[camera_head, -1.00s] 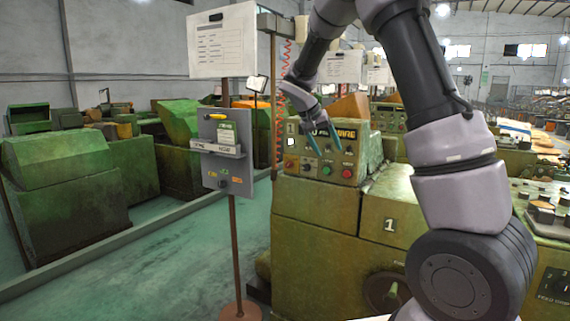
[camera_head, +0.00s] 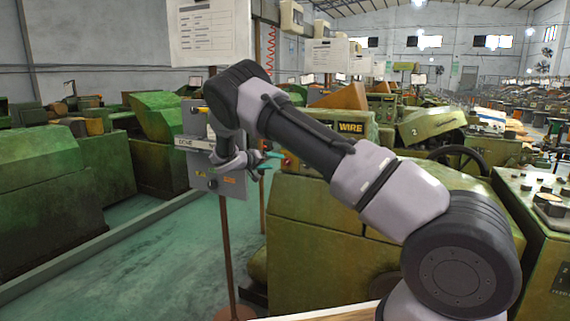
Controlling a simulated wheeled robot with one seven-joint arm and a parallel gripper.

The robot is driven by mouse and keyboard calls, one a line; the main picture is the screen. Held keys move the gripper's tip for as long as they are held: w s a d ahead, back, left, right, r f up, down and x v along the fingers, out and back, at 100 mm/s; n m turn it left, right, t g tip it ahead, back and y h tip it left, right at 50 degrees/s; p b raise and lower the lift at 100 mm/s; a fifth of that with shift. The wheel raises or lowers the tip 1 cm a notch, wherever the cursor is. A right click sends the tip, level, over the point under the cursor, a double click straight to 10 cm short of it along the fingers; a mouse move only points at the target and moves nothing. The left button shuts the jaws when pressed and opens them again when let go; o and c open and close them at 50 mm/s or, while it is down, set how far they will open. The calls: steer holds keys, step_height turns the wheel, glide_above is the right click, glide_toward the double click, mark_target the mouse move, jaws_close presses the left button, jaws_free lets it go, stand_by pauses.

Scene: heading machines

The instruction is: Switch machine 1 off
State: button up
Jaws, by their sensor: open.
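Machine 1 is the green machine (camera_head: 318,240) in the middle. Its control box (camera_head: 368,120) stands on top, with a "WIRE" sign (camera_head: 350,127) in view. My arm crosses in front of the box and hides most of the panel and its buttons. A small red control (camera_head: 287,161) shows at the panel's left edge. My gripper (camera_head: 272,162) is open and empty, its teal fingers pointing right near that left edge. I cannot tell whether the fingers touch the panel.
A grey board (camera_head: 202,182) marked "DONE" hangs on a pole just left of my gripper, partly behind it. A paper sheet (camera_head: 209,30) is above it. Machine 2 (camera_head: 432,124) stands to the right. Green floor (camera_head: 150,270) is open at left.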

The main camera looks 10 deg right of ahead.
steer(key=x, duration=0.7)
steer(key=shift+w+d+f, duration=0.15)
steer(key=shift+d, duration=0.15)
jaws_close()
